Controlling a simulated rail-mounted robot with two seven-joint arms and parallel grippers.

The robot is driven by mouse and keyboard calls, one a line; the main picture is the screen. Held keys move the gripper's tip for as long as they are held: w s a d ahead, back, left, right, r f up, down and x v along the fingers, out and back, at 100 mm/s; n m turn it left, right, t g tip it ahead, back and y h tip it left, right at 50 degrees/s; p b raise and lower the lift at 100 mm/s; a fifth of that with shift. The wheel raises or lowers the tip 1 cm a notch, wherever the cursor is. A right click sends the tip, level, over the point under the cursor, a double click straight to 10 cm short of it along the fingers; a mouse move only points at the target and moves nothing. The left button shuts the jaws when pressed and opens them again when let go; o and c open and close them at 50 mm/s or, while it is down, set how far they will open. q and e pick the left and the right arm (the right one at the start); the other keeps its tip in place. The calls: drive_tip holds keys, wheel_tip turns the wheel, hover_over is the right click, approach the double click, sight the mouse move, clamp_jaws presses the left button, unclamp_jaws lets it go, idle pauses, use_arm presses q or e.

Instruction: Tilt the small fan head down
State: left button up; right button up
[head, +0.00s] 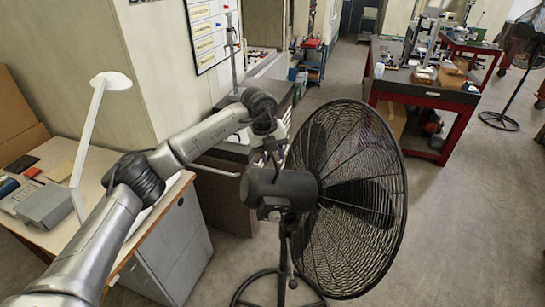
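A black pedestal fan stands in the middle of the head view. Its round wire cage (350,250) faces right and looks roughly upright. Its dark motor housing (283,190) sits behind the cage, on a pole with a round base ring. My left arm reaches in from the lower left. Its gripper (273,160) is just above the motor housing, close to the cage's rear edge. I cannot tell whether it touches the fan, and its fingers are too small and dark to tell open from shut. My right gripper is not in view.
A desk (62,165) with a white lamp (105,85) and a grey box (50,207) stands at left, under my arm. A dark cabinet (222,195) is behind the fan. A red workbench (425,92) and another fan (525,48) stand farther right. The right floor is clear.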

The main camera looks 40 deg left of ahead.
use_arm(q)
drive_tip(key=b+v, duration=0.2)
drive_tip(key=v, duration=1.1)
drive_tip(key=shift+b, duration=0.3)
drive_tip(key=shift+d, duration=0.1)
